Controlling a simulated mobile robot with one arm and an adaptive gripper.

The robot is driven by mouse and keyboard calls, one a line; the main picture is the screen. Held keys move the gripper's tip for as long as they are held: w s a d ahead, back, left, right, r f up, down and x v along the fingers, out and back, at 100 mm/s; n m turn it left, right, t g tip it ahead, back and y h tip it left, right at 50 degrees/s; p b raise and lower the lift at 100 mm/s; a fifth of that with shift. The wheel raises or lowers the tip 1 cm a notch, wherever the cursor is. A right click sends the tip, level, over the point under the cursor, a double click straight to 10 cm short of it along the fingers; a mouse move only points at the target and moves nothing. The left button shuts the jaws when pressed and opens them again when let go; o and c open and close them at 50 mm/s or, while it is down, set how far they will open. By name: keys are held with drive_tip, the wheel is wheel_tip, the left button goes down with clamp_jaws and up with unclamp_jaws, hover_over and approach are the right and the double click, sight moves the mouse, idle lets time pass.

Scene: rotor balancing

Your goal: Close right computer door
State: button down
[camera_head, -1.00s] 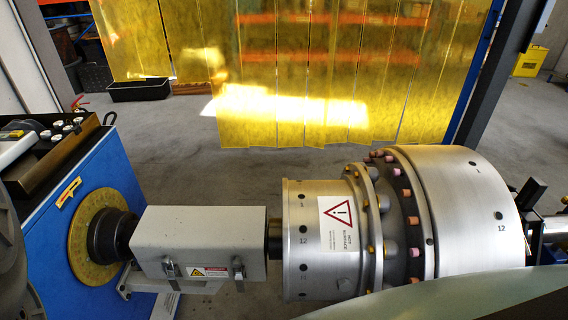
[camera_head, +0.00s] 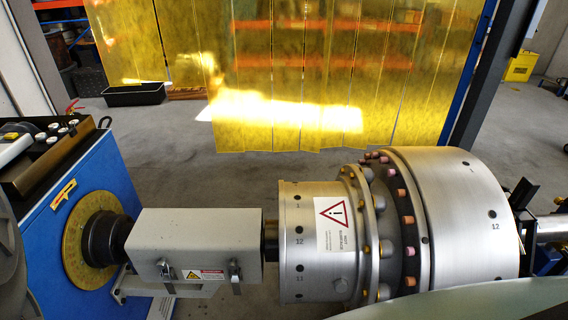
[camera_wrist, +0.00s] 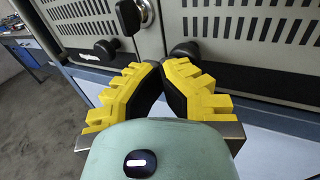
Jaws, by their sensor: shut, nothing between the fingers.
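My gripper (camera_wrist: 160,75) shows in the wrist view with its yellow, black-padded fingertips together and nothing between them. Just beyond it is a grey computer cabinet. Its left door (camera_wrist: 62,52) has a black knob (camera_wrist: 105,50), and its right door (camera_wrist: 225,58) has a dark knob (camera_wrist: 186,50) close behind the right fingertip. I cannot tell whether the fingertips touch it. A key lock with hanging keys (camera_wrist: 135,14) sits between the doors at the top. Both doors have dark vent slots. The doors look nearly flush. The cabinet is not in the head view.
In the head view, a large metal rotor (camera_head: 455,220) lies across a balancing machine with a blue housing (camera_head: 95,180) at left. A yellow strip curtain (camera_head: 300,70) hangs behind. In the wrist view, grey floor (camera_wrist: 25,110) is open at left.

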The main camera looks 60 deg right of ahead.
wheel_tip(320, 180, up, 10)
idle(1.0)
